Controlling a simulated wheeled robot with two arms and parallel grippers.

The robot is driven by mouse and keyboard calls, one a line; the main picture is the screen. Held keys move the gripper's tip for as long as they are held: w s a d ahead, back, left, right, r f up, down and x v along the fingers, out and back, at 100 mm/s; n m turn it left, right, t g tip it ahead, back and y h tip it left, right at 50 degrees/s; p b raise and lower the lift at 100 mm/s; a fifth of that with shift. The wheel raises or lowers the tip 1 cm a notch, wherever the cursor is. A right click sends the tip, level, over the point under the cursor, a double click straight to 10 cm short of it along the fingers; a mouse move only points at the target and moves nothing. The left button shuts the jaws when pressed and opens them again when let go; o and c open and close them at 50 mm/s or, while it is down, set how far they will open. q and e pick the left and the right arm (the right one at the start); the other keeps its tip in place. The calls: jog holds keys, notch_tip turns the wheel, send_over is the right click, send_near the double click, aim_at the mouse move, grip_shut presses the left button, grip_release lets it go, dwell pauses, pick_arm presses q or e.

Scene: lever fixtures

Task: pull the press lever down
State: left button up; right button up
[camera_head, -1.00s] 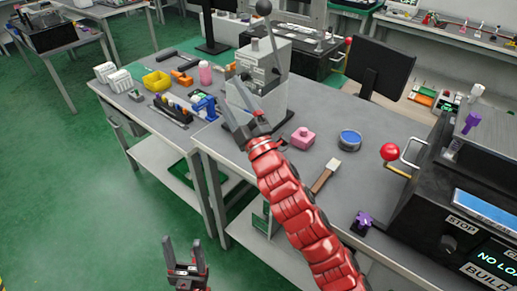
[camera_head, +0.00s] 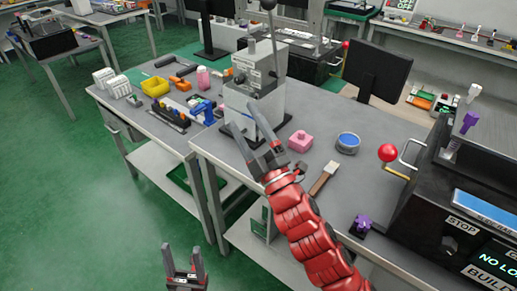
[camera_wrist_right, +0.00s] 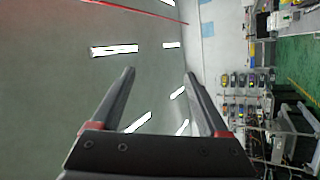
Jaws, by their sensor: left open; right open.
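The press (camera_head: 254,88) is a pale grey box-shaped machine on a dark base, on the near bench. Its lever (camera_head: 274,42) is a thin grey rod standing nearly upright, topped by a black ball knob (camera_head: 268,4) at the picture's upper edge. My right gripper (camera_head: 241,115) is open and empty, in front of the press's lower body and well below the knob. In the right wrist view its spread fingers (camera_wrist_right: 159,72) have nothing between them; the lever is not seen there. My left gripper (camera_head: 182,247) is open and empty, low over the green floor.
A black machine (camera_head: 466,215) with a red ball handle (camera_head: 388,152) stands at the right. A dark monitor (camera_head: 378,68) stands behind.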

jog(key=v, duration=0.6)
jog(key=shift+s+r, duration=0.2)
jog(key=shift+s, duration=0.1)
jog(key=shift+a+b, duration=0.1)
jog(key=shift+b, duration=0.2)
jog(key=p+v, duration=0.3)
jog(key=v, duration=1.4)
jog(key=shift+f, duration=0.15)
jog(key=shift+s, duration=0.1)
